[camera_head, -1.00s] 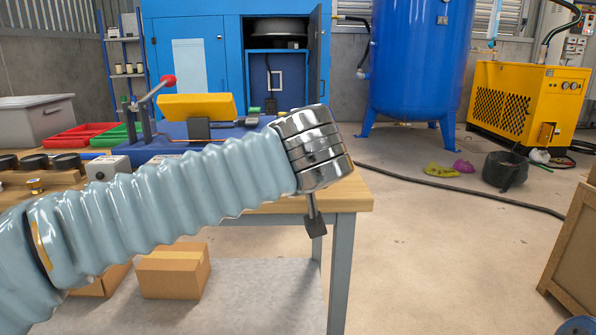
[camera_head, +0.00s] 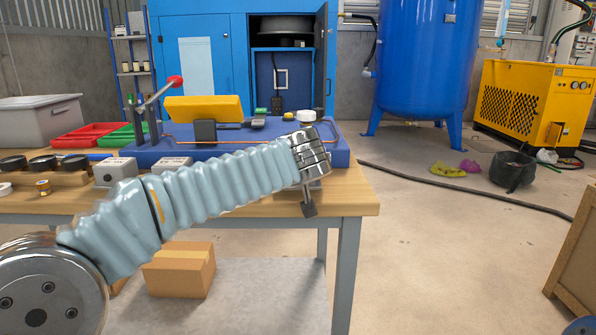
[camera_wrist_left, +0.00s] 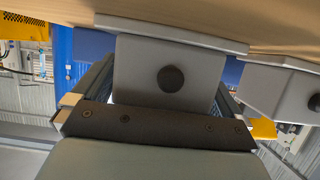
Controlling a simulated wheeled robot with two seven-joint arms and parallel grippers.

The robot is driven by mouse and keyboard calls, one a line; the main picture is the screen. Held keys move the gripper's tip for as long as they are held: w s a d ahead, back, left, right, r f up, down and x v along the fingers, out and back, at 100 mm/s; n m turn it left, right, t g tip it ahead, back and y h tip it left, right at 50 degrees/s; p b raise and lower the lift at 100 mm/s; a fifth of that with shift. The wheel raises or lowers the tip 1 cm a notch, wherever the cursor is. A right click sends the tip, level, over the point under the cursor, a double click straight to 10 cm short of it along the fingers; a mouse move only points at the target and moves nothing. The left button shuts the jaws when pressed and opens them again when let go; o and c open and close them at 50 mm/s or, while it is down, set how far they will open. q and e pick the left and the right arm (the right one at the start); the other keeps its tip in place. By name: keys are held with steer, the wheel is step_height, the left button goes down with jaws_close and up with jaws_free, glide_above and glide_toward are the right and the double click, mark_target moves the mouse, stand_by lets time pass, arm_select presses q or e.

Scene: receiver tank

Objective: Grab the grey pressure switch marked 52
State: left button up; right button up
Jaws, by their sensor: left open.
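I see no grip on that box. A second grey box (camera_wrist_left: 268,92) with a dark knob stands to its right. In the head view, grey boxes stand on the table at the left (camera_head: 115,175) and at the middle (camera_head: 172,162). No 52 marking is readable. My right gripper is out of view.
The wooden table (camera_head: 362,193) carries a blue base (camera_head: 338,150) with a yellow block (camera_head: 203,108) and a red-knobbed lever (camera_head: 176,83). Red (camera_head: 82,136) and green (camera_head: 122,137) trays sit at the back left.

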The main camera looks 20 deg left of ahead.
arm_select(q)
steer(key=c, duration=1.2)
steer(key=shift+r, duration=0.1)
